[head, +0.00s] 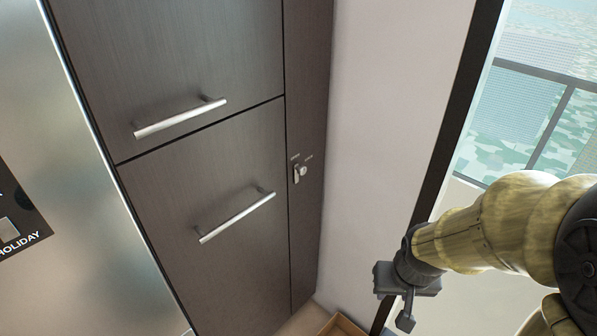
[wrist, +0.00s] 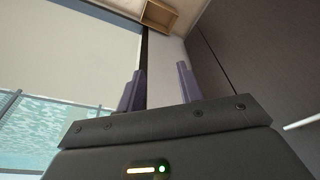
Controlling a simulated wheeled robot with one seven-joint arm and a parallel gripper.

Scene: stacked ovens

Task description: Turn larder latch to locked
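The larder latch (head: 299,173) is a small metal piece with a round knob on the narrow dark panel beside the drawers, with small unreadable marks above it. Its lever appears to point downward. My gripper (head: 393,297) is at the lower right in the head view, in front of the window frame and well apart from the latch. In the wrist view my gripper (wrist: 160,90) shows two purple-grey fingers spread apart with nothing between them. The latch does not show in the wrist view.
Two dark drawer fronts carry bar handles (head: 181,117) and (head: 236,216) left of the latch. A pale wall (head: 385,110) and a black-framed window (head: 545,95) stand to the right. An open wooden box (head: 343,326) is on the floor below.

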